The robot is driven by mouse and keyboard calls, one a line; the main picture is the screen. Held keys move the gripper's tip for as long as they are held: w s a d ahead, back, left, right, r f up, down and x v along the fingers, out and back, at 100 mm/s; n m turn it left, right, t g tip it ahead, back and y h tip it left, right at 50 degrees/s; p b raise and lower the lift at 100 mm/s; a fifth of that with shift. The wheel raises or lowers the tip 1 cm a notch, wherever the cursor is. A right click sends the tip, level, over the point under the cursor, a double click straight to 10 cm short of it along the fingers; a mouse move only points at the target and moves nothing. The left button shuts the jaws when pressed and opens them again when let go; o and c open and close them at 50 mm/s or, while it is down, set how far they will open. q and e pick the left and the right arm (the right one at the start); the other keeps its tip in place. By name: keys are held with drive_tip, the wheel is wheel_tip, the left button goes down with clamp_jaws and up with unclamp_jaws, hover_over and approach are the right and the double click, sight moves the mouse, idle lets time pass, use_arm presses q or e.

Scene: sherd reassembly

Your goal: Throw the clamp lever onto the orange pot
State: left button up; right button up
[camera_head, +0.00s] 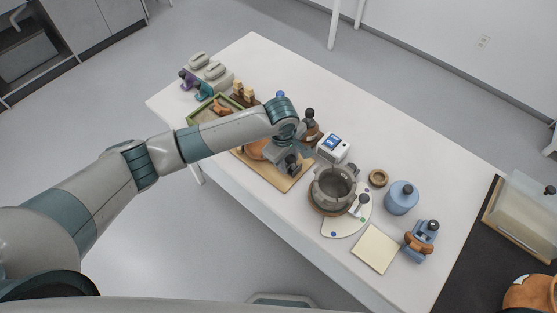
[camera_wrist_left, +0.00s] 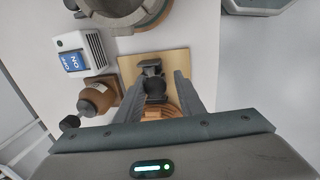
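The orange pot (camera_head: 254,150) sits on a wooden board (camera_head: 283,183), mostly hidden under my left arm. In the left wrist view a banded orange-brown part of it (camera_wrist_left: 170,110) shows between the fingers. The dark clamp lever (camera_head: 292,164) is at the pot's right side. In the left wrist view the lever (camera_wrist_left: 152,78) is a black, knobbed piece between my fingers. My left gripper (camera_head: 297,157) is over the board at the lever. Its two fingers (camera_wrist_left: 155,84) stand apart on either side of the lever, with gaps visible. My right gripper is in neither view.
A brown bottle (camera_wrist_left: 98,98) is close to the gripper. A blue jar (camera_head: 401,198) and a blue clamp (camera_head: 424,233) stand farther right. The table's near edge is clear.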

use_arm(q)
drive_tip(key=shift+s+a+f+t+h+p, duration=0.25)
drive_tip(key=shift+s+a+f+t+p, duration=0.15)
drive_tip(key=shift+s, duration=0.2)
drive_tip(key=shift+s+a+f+t+h+p, duration=0.3)
drive_tip(key=shift+s+a+f+p, duration=0.1)
drive_tip(key=shift+s+f+p, duration=0.15)
drive_tip(key=shift+p+v, duration=2.6)
drive_tip(key=shift+v, duration=0.15)
drive_tip(key=shift+s, duration=0.1)
